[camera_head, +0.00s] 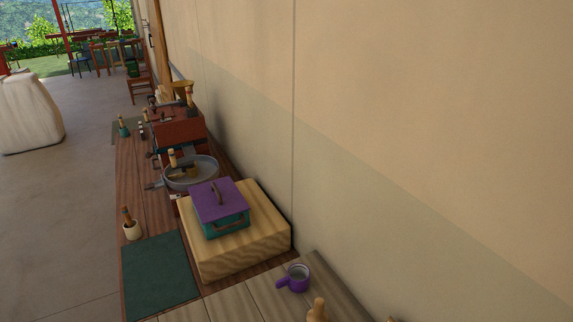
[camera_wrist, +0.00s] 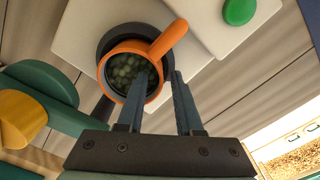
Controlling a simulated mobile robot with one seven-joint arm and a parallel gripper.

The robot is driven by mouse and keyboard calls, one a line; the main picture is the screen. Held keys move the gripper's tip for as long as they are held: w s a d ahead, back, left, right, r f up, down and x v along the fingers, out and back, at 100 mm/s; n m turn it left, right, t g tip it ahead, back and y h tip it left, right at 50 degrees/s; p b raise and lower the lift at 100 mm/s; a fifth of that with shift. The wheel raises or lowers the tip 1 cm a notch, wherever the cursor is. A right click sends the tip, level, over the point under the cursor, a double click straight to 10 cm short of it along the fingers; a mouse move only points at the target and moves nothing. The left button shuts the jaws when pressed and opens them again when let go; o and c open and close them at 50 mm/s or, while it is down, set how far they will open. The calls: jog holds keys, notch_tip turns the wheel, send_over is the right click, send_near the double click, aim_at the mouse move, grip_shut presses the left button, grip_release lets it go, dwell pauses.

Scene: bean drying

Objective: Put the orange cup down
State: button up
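The orange cup (camera_wrist: 112,56) shows in the wrist view, holding several round green beans (camera_wrist: 126,70). Its handle (camera_wrist: 168,40) points up and to the right. The cup appears to stand on a dark round plate (camera_wrist: 112,33) on a pale flat body. My gripper (camera_wrist: 164,74) is open, with a clear gap between its two fingers. The left finger overlaps the cup's right side in the picture, and the handle lies beyond the fingertips. I see nothing clasped between them; whether a finger touches the cup cannot be told. Neither the orange cup nor my gripper shows in the head view.
The pale body (camera_wrist: 205,18) has a green button (camera_wrist: 238,11). Green and yellow rounded objects (camera_wrist: 40,88) lie at the wrist view's left. In the head view, a purple cup (camera_head: 299,279) stands on a wooden surface beside the wall, near a purple-lidded box (camera_head: 218,200) on a wooden block.

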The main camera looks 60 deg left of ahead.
notch_tip(320, 180, up, 12)
jog(key=w+a+r+m+t+y, duration=0.1)
jog(key=w+r+m+t+y, duration=0.2)
jog(key=w+r+m+t, duration=0.8)
jog(key=w+d+r+t+y, duration=0.1)
jog(key=w+d+r, duration=0.1)
jog(key=w+r, duration=0.6)
jog(key=w+d+r+t, duration=0.1)
jog(key=w+d+r, duration=0.1)
jog(key=w+r, duration=0.55)
jog(key=s+d+r+m+t+h, duration=0.1)
jog(key=d+r+m+t, duration=0.3)
jog(key=r, duration=0.8)
jog(key=s+d+r+m+t, duration=0.1)
jog(key=d+r+m+t, duration=0.35)
jog(key=r, duration=0.85)
jog(key=s+d+r+m+t+h, duration=0.3)
jog(key=s+d+r+t, duration=0.3)
jog(key=s+r, duration=0.3)
notch_tip(320, 180, up, 4)
jog(key=shift+f+m+b, duration=0.25)
jog(key=shift+m+b, duration=0.05)
jog(key=shift+m, duration=0.55)
jog(key=shift+d, duration=0.1)
